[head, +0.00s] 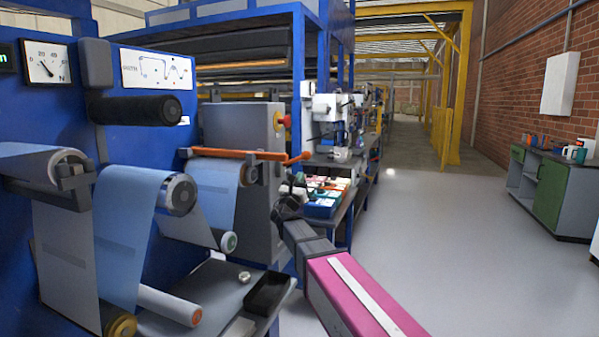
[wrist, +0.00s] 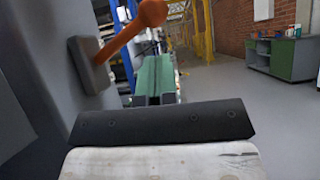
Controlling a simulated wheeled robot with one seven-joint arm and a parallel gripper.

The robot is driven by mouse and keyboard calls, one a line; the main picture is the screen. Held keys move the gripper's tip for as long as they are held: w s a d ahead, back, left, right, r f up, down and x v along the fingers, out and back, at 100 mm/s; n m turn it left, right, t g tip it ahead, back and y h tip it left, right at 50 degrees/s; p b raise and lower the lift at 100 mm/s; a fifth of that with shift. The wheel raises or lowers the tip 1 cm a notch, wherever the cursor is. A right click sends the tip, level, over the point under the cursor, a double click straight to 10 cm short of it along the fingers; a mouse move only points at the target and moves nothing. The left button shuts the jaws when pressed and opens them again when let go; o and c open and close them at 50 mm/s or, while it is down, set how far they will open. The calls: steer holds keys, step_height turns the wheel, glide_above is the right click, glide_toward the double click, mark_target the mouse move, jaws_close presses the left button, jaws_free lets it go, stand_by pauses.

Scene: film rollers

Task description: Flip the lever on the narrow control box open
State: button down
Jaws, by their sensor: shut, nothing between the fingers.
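The narrow control box (head: 262,130) is a tall grey cabinet left of centre in the head view; its grey side fills the left of the wrist view (wrist: 40,60). An orange lever (head: 297,159) with a ball end sticks out to the right from it. In the wrist view the lever (wrist: 125,34) rises from a small grey mounting plate (wrist: 88,65) up and right to its ball. My gripper (head: 292,185) is shut and empty, just below the ball in the head view. In the wrist view my gripper (wrist: 160,70) points ahead, right of the plate, apart from the lever.
An orange bar (head: 235,154) runs across the box front. A red button (head: 287,121) sits higher on the box. Film rollers (head: 178,194) and a black tray (head: 270,292) are to the left. A bench with coloured bins (head: 322,207) stands behind my gripper. Open floor (head: 440,230) lies right.

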steer(key=v, duration=0.3)
steer(key=shift+s+d, duration=0.2)
steer(key=shift+f, duration=0.1)
steer(key=s+d+f+m+g+h, duration=0.1)
steer(key=s+d+f+m+g, duration=0.2)
steer(key=d+f+m+g, duration=0.6)
steer(key=s+d+f+m+g+h, duration=0.1)
steer(key=s+d+f+m+g, duration=0.35)
steer(key=d+f+m, duration=0.65)
steer(key=s+f+m+g+y, duration=0.4)
steer(key=s+f, duration=0.4)
steer(key=f, duration=0.3)
steer(key=s+f+m+g+y, duration=0.5)
steer(key=s+f+m+y, duration=0.2)
steer(key=f, duration=0.5)
steer(key=shift+s+d, duration=0.25)
steer(key=shift+s, duration=0.65)
